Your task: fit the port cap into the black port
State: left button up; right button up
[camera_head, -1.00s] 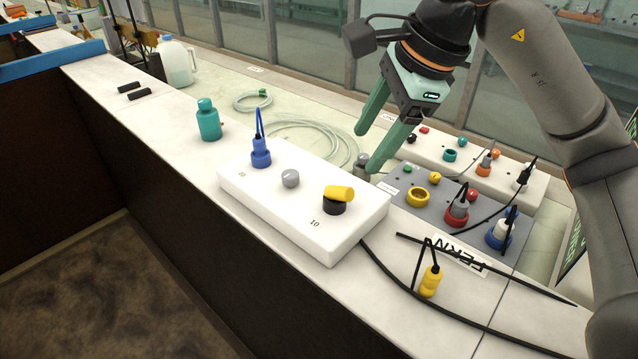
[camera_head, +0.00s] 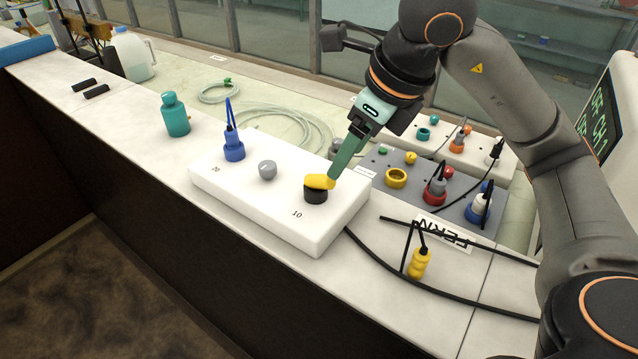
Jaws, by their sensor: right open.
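The yellow port cap (camera_head: 319,182) lies on its side across the top of the black port (camera_head: 315,196), on the white box (camera_head: 255,200) near the mark 10. It is not seated upright in the port. My right gripper (camera_head: 331,181) points down at the cap's right end. Its green fingers line up in this view, so they look like one, and the tip overlaps the cap's end. The jaws are open; whether a finger touches the cap I cannot tell. My left gripper is not in view.
A grey knob (camera_head: 267,170) and a blue plug (camera_head: 233,147) stand on the same box. A grey panel with coloured ports (camera_head: 397,178) lies behind right. A yellow plug (camera_head: 419,263) and black cables lie in front right. A teal bottle (camera_head: 176,116) stands left.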

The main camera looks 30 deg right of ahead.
aim_at(333, 186)
jog(key=shift+x, duration=3.55)
jog(key=shift+w, duration=0.15)
jog(key=shift+c, duration=0.3)
jog(key=shift+r, duration=0.1)
grip_shut()
